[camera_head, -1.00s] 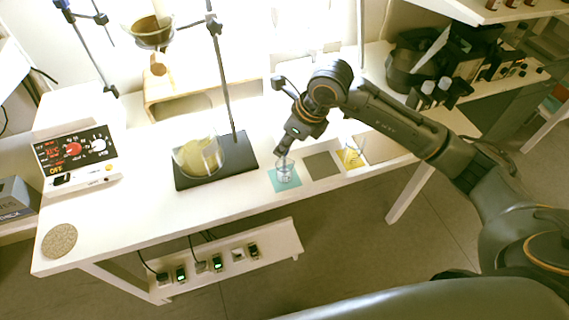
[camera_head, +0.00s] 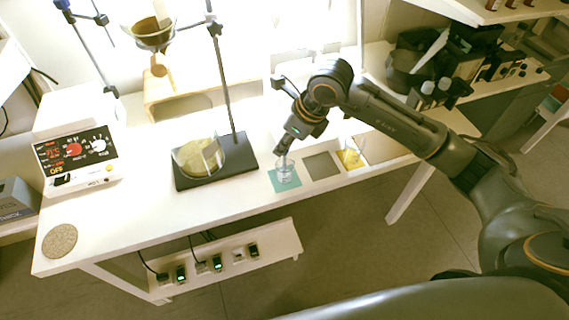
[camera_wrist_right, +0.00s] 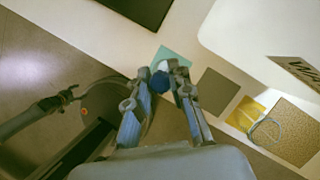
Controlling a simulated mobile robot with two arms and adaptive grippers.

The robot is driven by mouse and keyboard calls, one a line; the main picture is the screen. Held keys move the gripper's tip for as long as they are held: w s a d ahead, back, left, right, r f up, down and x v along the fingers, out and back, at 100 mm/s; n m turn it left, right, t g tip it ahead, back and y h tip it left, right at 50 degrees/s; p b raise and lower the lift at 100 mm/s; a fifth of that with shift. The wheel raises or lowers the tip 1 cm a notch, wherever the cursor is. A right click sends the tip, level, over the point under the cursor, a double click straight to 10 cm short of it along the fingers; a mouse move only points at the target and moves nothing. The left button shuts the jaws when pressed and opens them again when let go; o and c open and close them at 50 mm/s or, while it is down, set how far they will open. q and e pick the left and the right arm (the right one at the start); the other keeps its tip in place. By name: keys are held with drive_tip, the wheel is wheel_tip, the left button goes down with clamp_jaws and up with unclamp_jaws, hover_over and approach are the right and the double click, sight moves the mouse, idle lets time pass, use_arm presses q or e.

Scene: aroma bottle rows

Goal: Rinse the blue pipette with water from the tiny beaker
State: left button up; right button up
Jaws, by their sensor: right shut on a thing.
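My right gripper (camera_head: 283,148) is above the tiny clear beaker (camera_head: 285,172), which stands on a teal square (camera_head: 272,181) near the table's front edge. In the right wrist view my right gripper (camera_wrist_right: 162,72) is shut on the blue pipette, whose blue bulb (camera_wrist_right: 159,83) shows between the fingers. The pipette's lower end is hidden there. In the head view the pipette is too small to make out, so I cannot tell whether its tip is inside the beaker. The teal square also shows in the wrist view (camera_wrist_right: 170,54). My left gripper is not in view.
A large beaker (camera_head: 199,156) stands on the black stand base (camera_head: 243,158) at left. A control box (camera_head: 78,155) and a round mat (camera_head: 59,241) are farther left.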

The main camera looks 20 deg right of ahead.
drive_tip(key=shift+r+p, duration=1.8)
drive_tip(key=shift+r, duration=1.7)
